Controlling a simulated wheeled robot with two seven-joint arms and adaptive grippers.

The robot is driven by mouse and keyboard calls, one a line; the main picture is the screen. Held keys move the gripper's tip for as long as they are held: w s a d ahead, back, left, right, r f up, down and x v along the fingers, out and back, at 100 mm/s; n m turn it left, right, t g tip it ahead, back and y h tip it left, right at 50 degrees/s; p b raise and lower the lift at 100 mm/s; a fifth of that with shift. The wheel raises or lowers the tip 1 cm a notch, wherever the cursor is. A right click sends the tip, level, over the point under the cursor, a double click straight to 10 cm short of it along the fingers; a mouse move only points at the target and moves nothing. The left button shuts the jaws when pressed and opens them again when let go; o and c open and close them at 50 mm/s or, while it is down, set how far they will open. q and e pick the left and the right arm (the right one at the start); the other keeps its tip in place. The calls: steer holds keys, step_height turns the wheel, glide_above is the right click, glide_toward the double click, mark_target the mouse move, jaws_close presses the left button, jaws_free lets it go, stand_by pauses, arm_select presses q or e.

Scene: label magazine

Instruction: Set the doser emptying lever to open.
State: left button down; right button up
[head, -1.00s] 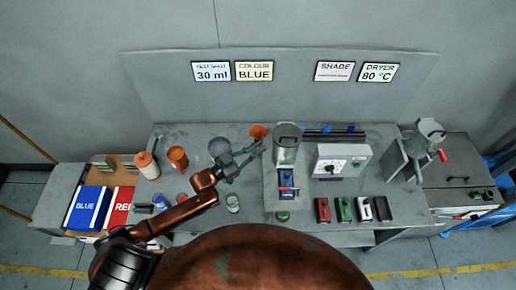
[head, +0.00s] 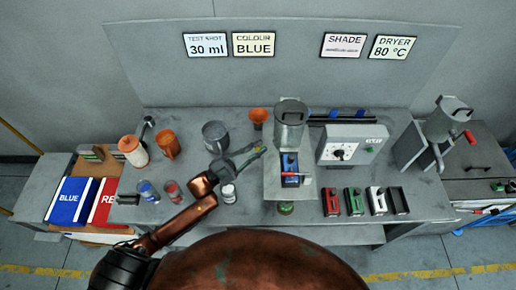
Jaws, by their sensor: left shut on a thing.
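The doser, a grey metal cylinder (head: 290,126), stands on a pale grey stand (head: 272,184) at the middle of the bench. A blue block (head: 290,170) with a small red part sits below the cylinder. I cannot make out which part is the emptying lever or how it is set. My left gripper (head: 252,157) is just left of the stand, near the cylinder's lower side. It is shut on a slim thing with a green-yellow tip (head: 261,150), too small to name. I cannot tell whether it touches the doser. My right gripper is not in view.
An orange funnel (head: 258,117) and grey cup (head: 215,136) stand behind my gripper. A control box (head: 351,145) is right of the doser, with several coloured blocks (head: 353,202) in front. A second hopper (head: 447,121) with a red handle stands at the right.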

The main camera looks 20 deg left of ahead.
arm_select(q)
steer(key=shift+s+d+f+m+g+h+b, duration=0.1)
steer(key=shift+s+f+m+g+h+b, duration=0.2)
steer(key=shift+m+h+b, duration=0.35)
steer(key=shift+w, duration=0.1)
steer(key=c, duration=1.9)
jaws_free()
steer(key=shift+y, duration=0.25)
steer(key=shift+c, duration=0.2)
steer(key=shift+r, duration=5)
steer(key=shift+c, duration=0.5)
